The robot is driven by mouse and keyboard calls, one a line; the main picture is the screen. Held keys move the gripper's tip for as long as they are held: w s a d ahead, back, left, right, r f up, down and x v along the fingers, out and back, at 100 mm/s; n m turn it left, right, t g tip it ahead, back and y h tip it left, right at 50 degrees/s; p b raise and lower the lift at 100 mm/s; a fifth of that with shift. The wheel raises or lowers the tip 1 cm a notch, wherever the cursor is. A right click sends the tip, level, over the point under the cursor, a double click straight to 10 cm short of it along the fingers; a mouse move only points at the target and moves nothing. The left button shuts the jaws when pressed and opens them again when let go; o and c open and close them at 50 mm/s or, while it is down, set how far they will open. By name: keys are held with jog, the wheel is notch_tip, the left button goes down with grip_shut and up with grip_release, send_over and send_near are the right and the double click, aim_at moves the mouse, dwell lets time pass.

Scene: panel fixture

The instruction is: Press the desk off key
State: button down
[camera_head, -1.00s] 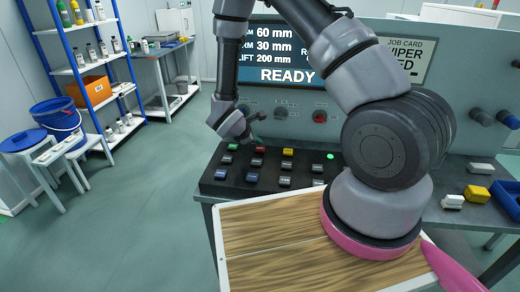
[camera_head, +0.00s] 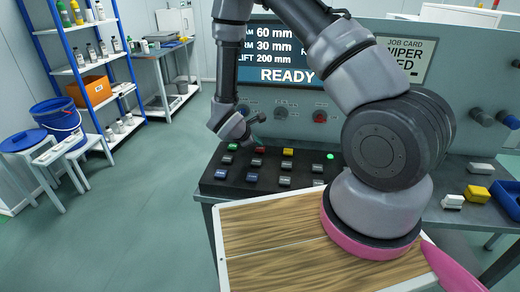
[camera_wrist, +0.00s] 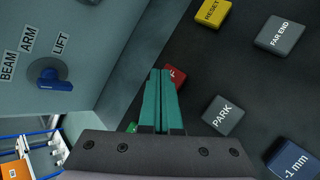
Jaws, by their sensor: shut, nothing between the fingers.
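The red key (camera_head: 260,150) sits in the back row of the dark key panel (camera_head: 208,184), between a green key (camera_head: 233,147) and a yellow key (camera_head: 288,152). In the wrist view the red key (camera_wrist: 179,78) is partly hidden behind my fingers; only the end of its label, an "F", shows. My gripper (camera_wrist: 161,72) is shut and empty, its teal fingertips overlapping the key's left side in that view. In the head view my gripper (camera_head: 256,122) is above the back row, near the red key. I cannot tell whether the fingertips touch it.
The wrist view shows a yellow RESET key (camera_wrist: 212,12), a FAR END key (camera_wrist: 280,35), a PARK key (camera_wrist: 223,115) and a blue -1 mm key (camera_wrist: 296,160) nearby. The upright fixture face with a blue LIFT knob (camera_wrist: 50,82) stands close on the left.

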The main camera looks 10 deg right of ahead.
aim_at(258, 150)
jog(key=shift+f, duration=0.45)
dwell(0.6)
jog(key=shift+r, duration=0.9)
jog(key=shift+r, duration=2.5)
